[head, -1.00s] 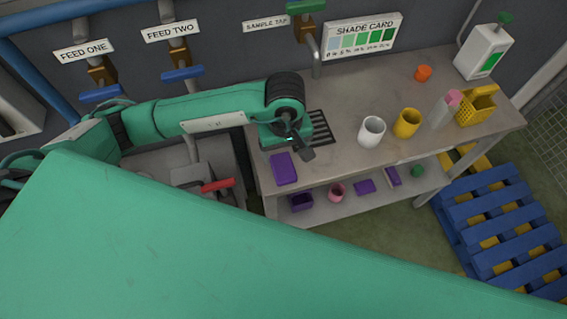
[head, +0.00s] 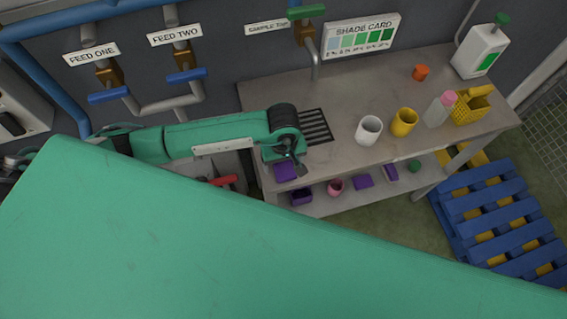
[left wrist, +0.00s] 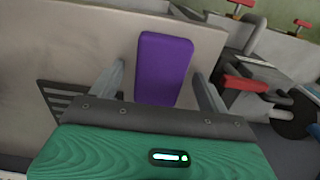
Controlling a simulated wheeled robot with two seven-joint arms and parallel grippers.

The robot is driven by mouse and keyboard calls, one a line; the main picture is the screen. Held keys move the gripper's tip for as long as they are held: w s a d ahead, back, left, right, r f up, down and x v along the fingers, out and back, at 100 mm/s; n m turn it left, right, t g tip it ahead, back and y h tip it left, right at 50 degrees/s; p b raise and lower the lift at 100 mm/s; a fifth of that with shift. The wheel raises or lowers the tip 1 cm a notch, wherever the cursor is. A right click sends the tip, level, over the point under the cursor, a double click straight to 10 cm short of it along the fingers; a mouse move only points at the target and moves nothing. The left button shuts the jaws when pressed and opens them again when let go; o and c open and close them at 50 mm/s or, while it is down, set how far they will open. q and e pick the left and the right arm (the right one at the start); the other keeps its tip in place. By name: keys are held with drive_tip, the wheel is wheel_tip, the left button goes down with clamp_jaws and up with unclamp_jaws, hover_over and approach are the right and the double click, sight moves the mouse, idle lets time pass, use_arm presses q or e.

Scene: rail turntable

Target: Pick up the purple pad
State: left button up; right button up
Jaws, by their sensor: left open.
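The purple pad (head: 284,171) lies flat at the left end of the grey bench top in the head view, partly covered by my left gripper (head: 299,166). In the left wrist view the pad (left wrist: 163,68) appears between the two spread fingers of my left gripper (left wrist: 160,75), with a gap on either side. The fingers are open and empty. I cannot tell how high they are above the bench. My right gripper is not in view.
A dark slotted grate (head: 315,127) lies beside the gripper. A white cup (head: 368,131), yellow cup (head: 404,122) and pink-topped bottle (head: 439,109) stand further right. Other purple items, including a bin (head: 301,196), sit on the lower shelf. A red-handled thing (head: 222,181) is left of the bench.

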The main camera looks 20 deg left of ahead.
sight(284, 164)
use_arm(q)
drive_tip(key=c, duration=1.1)
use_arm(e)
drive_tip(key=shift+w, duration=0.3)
use_arm(q)
drive_tip(key=shift+o, duration=0.2)
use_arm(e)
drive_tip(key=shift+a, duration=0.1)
use_arm(q)
drive_tip(key=shift+r+b, duration=0.3)
drive_tip(key=shift+r, duration=0.3)
wheel_tip(284, 164, up, 19)
drive_tip(key=b, duration=0.5)
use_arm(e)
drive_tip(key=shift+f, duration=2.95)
